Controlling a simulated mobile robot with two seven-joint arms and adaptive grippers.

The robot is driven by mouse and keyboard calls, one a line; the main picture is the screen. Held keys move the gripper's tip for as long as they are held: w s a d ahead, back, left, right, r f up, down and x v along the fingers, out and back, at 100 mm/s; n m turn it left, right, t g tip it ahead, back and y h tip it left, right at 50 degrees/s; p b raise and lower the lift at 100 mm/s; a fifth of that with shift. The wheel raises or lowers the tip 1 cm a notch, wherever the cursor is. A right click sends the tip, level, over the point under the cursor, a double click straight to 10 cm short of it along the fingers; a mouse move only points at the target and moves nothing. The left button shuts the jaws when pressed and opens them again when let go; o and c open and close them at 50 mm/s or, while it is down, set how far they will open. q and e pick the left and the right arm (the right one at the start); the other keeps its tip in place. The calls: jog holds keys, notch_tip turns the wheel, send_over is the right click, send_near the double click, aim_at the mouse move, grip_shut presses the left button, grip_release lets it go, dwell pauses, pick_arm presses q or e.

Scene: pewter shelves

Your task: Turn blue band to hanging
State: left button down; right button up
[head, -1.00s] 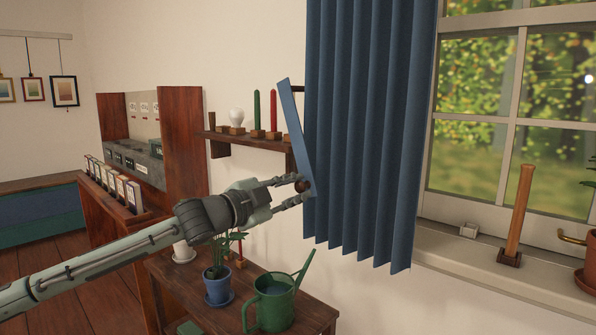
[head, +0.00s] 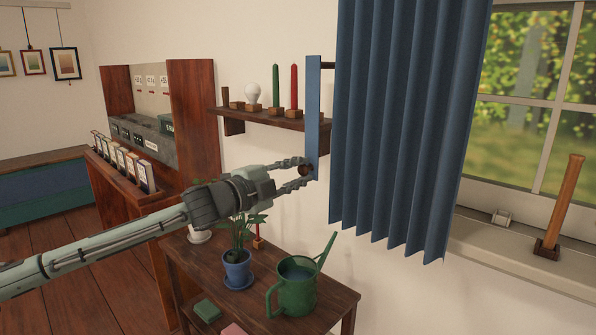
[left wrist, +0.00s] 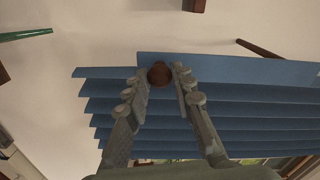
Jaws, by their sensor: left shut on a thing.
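The blue band (head: 313,115) is a flat strip standing close to upright along the left edge of the pleated blue curtain (head: 400,120). Its upper end is beside a short dark rod, and a round brown knob (head: 306,170) sits near its lower end. My left gripper (head: 305,170) is shut on the knob, coming from the left. In the left wrist view the knob (left wrist: 158,73) is between the fingers, with the band (left wrist: 230,68) running right behind it. The fingers partly hide the knob in the head view. My right gripper is not in view.
A wall shelf (head: 262,117) with a bulb and candles is left of the band. Below stands a wooden table (head: 325,308) with a green watering can (head: 297,287) and a potted plant (head: 237,265). A window sill (head: 495,245) with a wooden handle (head: 562,205) is right.

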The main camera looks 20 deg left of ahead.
pick_arm(q)
jog(key=shift+a, duration=0.2)
jog(key=c, duration=1.3)
grip_release()
jog(key=shift+w, duration=0.1)
jog(key=shift+o, duration=0.2)
jog(key=v, duration=1.2)
